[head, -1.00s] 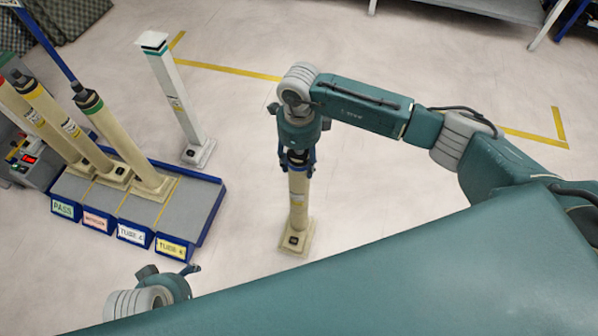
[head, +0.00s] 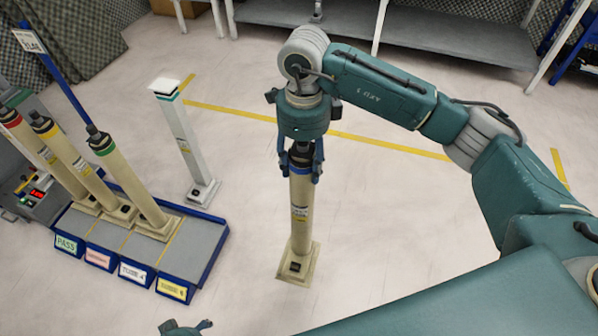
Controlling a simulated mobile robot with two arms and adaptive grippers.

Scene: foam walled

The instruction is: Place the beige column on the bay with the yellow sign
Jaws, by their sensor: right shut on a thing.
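The beige column (head: 301,215), with a dark top and a square foot, hangs roughly upright in my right gripper (head: 301,172). The fingers are shut around its upper end. Its foot appears to be a little above the floor, but the gap is hard to judge. The bay with the yellow sign (head: 172,289) is the rightmost one of the blue-edged rack, left of the column. Its grey deck (head: 195,245) is empty. My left gripper (head: 186,327) shows only in part at the bottom edge, below the rack, and its jaws are unclear.
Similar beige columns with red, yellow and green bands (head: 125,185) stand in the other bays. A white post (head: 184,145) stands on the floor behind the rack. Open floor lies between the rack and the held column. A grey table (head: 400,35) is at the back.

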